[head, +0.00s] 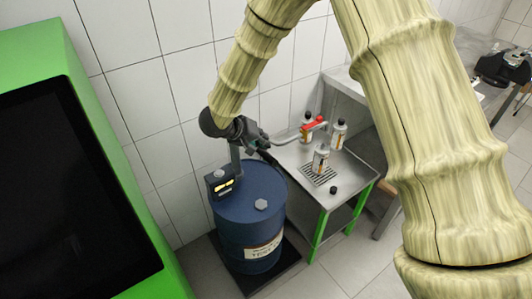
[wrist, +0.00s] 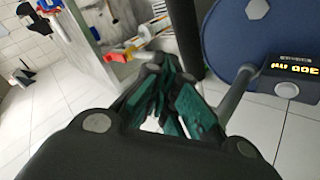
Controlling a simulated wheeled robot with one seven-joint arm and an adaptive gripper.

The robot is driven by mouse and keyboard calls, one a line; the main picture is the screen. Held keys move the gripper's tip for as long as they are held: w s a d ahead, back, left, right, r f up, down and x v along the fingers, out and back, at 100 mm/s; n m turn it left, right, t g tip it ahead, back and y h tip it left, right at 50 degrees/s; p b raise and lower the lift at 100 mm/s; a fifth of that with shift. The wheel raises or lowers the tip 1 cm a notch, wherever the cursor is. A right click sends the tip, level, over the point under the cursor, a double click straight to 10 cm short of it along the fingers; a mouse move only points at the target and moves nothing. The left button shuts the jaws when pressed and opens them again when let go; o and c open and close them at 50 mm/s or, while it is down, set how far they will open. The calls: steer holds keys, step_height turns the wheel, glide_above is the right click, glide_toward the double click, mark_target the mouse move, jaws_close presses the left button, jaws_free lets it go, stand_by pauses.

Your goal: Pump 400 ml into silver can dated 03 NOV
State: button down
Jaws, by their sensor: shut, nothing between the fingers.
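A blue drum (head: 250,205) with a hand pump on top stands left of a metal table. The pump's display box (head: 222,184) shows yellow characters; it also shows in the wrist view (wrist: 292,68), unreadable.
A small black cap (head: 333,190) lies on the front of the metal table (head: 345,187). A green cabinet with a dark screen (head: 70,190) fills the left. A tiled wall is behind the drum. Bare floor (head: 330,270) shows in front of the table.

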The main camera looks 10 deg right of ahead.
steer(key=shift+f+p, duration=0.1)
steer(key=shift+p, duration=0.2)
steer(key=shift+f, duration=0.25)
